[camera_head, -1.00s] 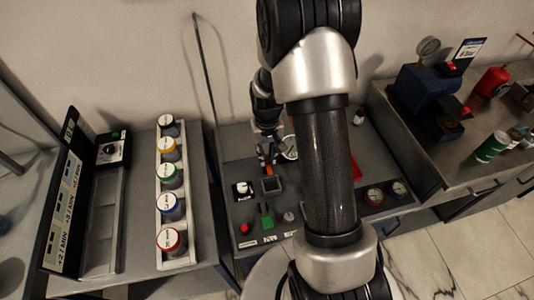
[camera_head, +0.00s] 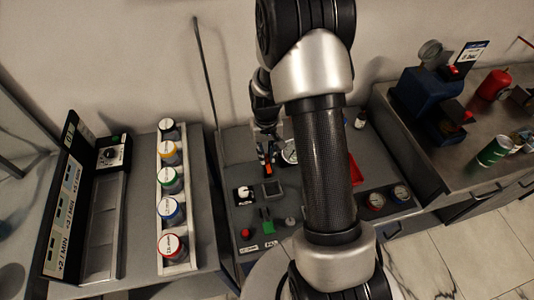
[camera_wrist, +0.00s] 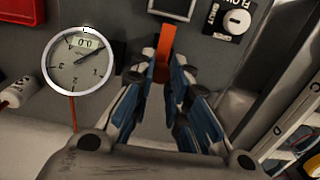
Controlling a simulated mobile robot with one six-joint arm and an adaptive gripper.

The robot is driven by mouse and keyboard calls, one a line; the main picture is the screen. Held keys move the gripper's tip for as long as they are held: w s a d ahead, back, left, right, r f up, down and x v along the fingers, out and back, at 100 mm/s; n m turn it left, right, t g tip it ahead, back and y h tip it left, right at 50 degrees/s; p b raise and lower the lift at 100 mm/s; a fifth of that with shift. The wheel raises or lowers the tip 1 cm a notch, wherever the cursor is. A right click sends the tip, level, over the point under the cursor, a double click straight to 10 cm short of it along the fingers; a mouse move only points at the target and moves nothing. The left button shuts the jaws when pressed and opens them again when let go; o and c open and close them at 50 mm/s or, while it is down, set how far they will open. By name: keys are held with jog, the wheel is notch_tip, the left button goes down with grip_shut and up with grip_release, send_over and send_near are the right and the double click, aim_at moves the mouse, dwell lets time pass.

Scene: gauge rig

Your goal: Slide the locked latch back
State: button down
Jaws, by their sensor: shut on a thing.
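The latch appears to be an orange bar (camera_wrist: 164,45) that runs up between my fingers in the wrist view. In the head view the orange piece (camera_head: 267,165) shows just behind a dark, grey-framed square (camera_head: 272,188) on the panel. My gripper (camera_wrist: 170,78) is shut on the orange bar, with its blue-sided fingers on both sides of it. It also shows in the head view (camera_head: 266,158), small and partly hidden. The near end of the bar is hidden between the fingers, and I cannot tell how far it has slid.
A round white gauge (camera_wrist: 79,60) is left of my fingers. A black-and-white knob (camera_wrist: 237,21) is at upper right. On the panel are a green piece (camera_head: 267,222) and a red button (camera_head: 246,233). A rack of coloured-lid jars (camera_head: 172,205) stands at left.

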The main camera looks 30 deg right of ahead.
aim_at(266, 155)
jog(key=c, duration=1.5)
grip_release()
jog(key=shift+w, duration=0.15)
notch_tip(266, 155, up, 12)
jog(key=shift+r, duration=0.1)
